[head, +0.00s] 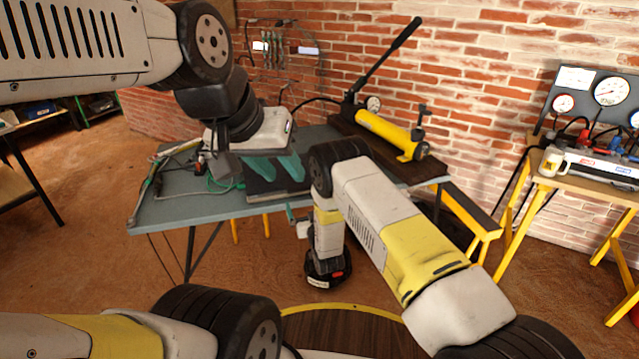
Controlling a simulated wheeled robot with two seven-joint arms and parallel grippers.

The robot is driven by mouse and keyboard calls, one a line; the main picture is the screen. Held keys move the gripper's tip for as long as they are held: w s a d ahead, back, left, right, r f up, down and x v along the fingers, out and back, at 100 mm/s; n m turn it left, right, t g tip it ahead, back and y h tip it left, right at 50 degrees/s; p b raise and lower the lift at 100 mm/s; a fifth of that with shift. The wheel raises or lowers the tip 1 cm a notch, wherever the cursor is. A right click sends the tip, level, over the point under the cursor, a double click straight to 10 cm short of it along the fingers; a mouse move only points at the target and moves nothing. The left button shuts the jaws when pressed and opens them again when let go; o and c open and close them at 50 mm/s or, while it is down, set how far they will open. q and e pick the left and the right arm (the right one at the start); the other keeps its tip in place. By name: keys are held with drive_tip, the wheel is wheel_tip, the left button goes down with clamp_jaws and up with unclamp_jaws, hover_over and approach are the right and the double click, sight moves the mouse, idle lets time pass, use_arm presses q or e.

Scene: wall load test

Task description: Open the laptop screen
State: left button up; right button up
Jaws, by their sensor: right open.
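The laptop (262,192) appears as a dark, flat shape on the blue-grey table (180,208), near its front edge. My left gripper and arm hide much of it, so I cannot tell how far its screen is raised. My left gripper (282,177) is over the laptop, its two teal fingers apart with the dark surface showing between them. I cannot tell whether they touch it. My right gripper (291,214) is lower, by the table's front edge, just right of and below the laptop. Only a small teal part shows; my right forearm hides part of the view there.
A yellow hydraulic pump (385,132) with a long black lever stands on a dark board behind. Tools and green cable (222,183) lie on the table's left. A gauge panel (597,98) stands on a wooden bench at right. A brick wall closes the back.

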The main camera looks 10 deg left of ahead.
sight(300, 190)
drive_tip(key=x, duration=0.7)
drive_tip(key=shift+w+a, duration=0.2)
drive_tip(key=shift+w, duration=0.05)
drive_tip(key=c, duration=2)
drive_tip(key=shift+r, duration=0.15)
